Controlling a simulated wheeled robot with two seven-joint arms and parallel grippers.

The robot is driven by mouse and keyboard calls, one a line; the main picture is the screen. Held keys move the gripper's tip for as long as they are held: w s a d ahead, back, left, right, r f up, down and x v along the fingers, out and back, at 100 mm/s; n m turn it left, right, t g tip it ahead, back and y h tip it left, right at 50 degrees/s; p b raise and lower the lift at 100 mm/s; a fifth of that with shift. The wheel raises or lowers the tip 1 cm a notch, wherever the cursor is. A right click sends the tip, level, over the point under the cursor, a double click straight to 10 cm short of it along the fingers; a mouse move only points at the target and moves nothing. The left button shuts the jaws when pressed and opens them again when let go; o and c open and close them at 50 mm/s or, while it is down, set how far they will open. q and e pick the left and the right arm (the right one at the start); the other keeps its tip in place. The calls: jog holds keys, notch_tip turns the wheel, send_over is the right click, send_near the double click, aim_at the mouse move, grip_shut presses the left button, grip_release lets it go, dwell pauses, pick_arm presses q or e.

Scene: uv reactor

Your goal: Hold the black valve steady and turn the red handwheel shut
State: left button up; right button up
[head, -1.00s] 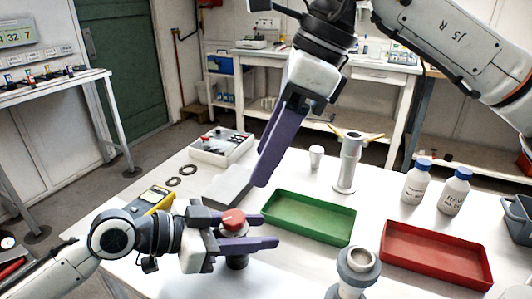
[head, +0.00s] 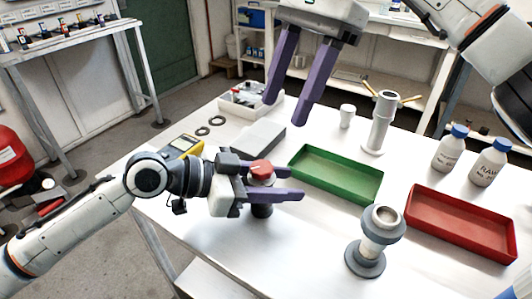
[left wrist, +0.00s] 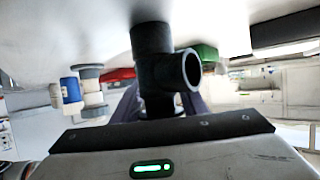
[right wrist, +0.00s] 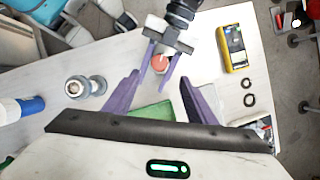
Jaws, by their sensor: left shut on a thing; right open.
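The black valve (head: 262,210) stands on the white table with the red handwheel (head: 261,168) on top. My left gripper (head: 272,191) is shut on the valve body, its purple fingers on both sides below the handwheel. The valve's dark body and open side port (left wrist: 190,70) show in the left wrist view. My right gripper (head: 290,95) is open and empty, above the table, up and to the right of the handwheel. In the right wrist view the handwheel (right wrist: 160,64) lies beyond and between the spread fingers (right wrist: 158,92).
A green tray (head: 340,190) lies right of the valve, and a red tray (head: 460,243) beyond it. A grey flanged fitting (head: 378,240) stands at the front. A yellow meter (head: 183,146), black rings (head: 203,131), white bottles (head: 490,163) and a metal stand (head: 380,125) are around.

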aim_at(261, 166)
jog(key=x, duration=1.1)
jog(key=shift+d, duration=0.1)
jog(key=shift+c, duration=0.4)
jog(key=c, duration=1)
jog(key=shift+m, duration=0.3)
jog(key=m+t, duration=0.1)
jog(key=m, duration=0.1)
jog(key=shift+s+d+m, duration=0.1)
jog(key=shift+s+m, duration=0.05)
jog(key=shift+m, duration=0.25)
jog(key=shift+s+r+m+t+y, duration=0.15)
jog(key=shift+m+t, duration=0.35)
jog(key=shift+m, duration=0.6)
jog(key=shift+f+m+t+y, duration=0.15)
jog(key=shift+m+t, duration=0.35)
jog(key=shift+m, duration=0.6)
jog(key=shift+r, duration=0.1)
